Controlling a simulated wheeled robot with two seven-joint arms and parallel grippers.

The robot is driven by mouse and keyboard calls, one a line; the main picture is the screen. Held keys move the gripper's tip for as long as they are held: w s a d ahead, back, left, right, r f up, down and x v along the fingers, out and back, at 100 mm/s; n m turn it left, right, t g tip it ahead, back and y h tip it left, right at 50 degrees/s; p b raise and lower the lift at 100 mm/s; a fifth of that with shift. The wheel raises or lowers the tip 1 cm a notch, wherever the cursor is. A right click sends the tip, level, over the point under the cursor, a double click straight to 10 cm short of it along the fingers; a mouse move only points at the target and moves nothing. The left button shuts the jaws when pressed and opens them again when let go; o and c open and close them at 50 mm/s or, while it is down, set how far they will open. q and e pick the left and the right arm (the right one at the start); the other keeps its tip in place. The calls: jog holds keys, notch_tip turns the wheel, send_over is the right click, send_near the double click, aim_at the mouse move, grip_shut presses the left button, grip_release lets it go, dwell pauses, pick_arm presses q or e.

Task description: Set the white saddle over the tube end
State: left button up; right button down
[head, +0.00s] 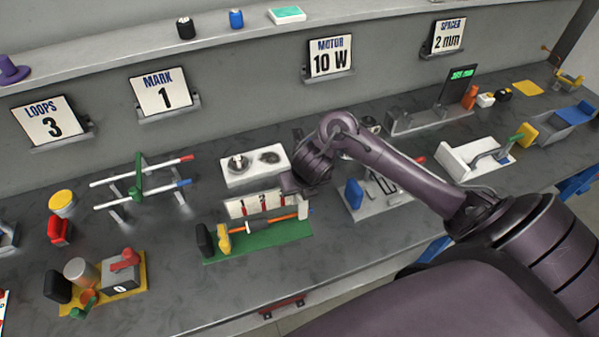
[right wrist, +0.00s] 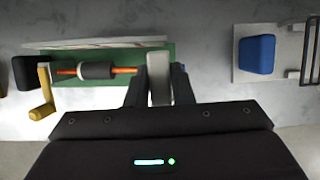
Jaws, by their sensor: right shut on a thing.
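The saddle is at the tube's right end, and in the head view the saddle (head: 304,209) shows just below my wrist. The left finger hides where tube and saddle meet, so I cannot tell whether the saddle sits over the tube. My left gripper is out of view.
A yellow clamp piece (head: 224,240) and a black block (head: 204,238) stand at the tube's left. A numbered white panel (head: 254,204) rises behind it. A grey plate with a blue block (head: 354,193) is close on the right. Bare bench lies in front.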

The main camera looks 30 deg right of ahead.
notch_tip(320, 180, down, 2)
jog(key=shift+f, duration=0.1)
jog(key=shift+f+b, duration=0.35)
jog(key=shift+f, duration=0.15)
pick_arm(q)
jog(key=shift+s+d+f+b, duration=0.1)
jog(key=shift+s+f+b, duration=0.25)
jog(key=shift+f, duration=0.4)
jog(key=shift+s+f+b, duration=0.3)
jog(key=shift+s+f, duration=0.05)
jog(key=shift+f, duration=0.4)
pick_arm(e)
jog(key=shift+f, duration=1.95)
jog(key=shift+f, duration=0.1)
jog(key=c, duration=1.3)
grip_release()
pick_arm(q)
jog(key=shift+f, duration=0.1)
pick_arm(e)
jog(key=shift+o, duration=0.2)
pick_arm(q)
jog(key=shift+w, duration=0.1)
